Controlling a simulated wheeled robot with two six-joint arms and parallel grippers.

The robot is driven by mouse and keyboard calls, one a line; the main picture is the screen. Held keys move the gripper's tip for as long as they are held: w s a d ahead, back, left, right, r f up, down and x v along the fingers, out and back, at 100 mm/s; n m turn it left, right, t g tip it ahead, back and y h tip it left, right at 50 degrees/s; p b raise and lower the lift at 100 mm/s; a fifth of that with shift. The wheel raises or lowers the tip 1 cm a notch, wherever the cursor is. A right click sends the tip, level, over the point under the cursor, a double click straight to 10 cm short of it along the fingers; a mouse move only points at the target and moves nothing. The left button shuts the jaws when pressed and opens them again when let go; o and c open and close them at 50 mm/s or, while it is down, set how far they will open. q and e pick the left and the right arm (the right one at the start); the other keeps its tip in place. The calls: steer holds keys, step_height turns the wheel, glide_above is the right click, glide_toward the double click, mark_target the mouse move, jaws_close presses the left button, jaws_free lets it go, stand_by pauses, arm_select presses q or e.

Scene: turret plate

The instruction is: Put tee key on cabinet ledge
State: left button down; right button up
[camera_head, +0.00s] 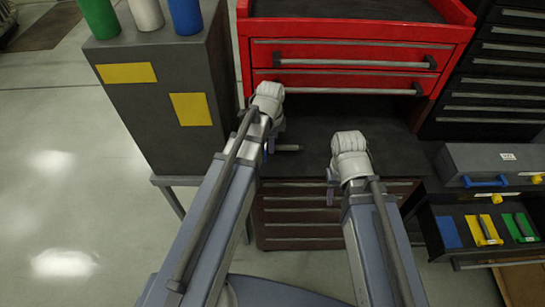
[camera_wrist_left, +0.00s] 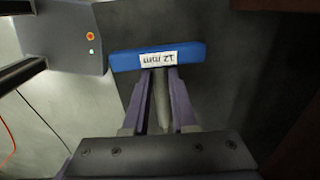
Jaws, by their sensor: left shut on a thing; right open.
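The tee key (camera_wrist_left: 185,54) shows in the left wrist view as a blue crossbar with a white "12 mm" label, seen upside down, and a grey shaft. My left gripper (camera_wrist_left: 158,80) is shut on the shaft just below the crossbar. In the head view the left gripper (camera_head: 268,146) is largely hidden by its wrist, and a short grey rod sticks out to its right. The cabinet ledge (camera_head: 310,128) is the dark flat surface under the red drawers; the left gripper appears over its left part. My right gripper (camera_head: 331,186) is open and empty in front of the cabinet.
Red drawers (camera_head: 345,55) overhang the ledge. A grey cabinet (camera_head: 160,85) with green, white and blue cylinders stands at the left. An open drawer (camera_head: 480,230) with coloured trays is at the right. The ledge's middle and right look clear.

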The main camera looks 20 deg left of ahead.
mark_target(272, 157)
arm_select(q)
steer(key=shift+f, duration=0.15)
step_height(272, 157, down, 4)
steer(key=b, duration=0.3)
steer(key=shift+b, duration=0.4)
steer(key=shift+r, duration=0.2)
steer(key=shift+f, duration=0.1)
steer(key=c, duration=1.2)
jaws_free()
steer(key=shift+f, duration=0.15)
steer(key=o, duration=0.5)
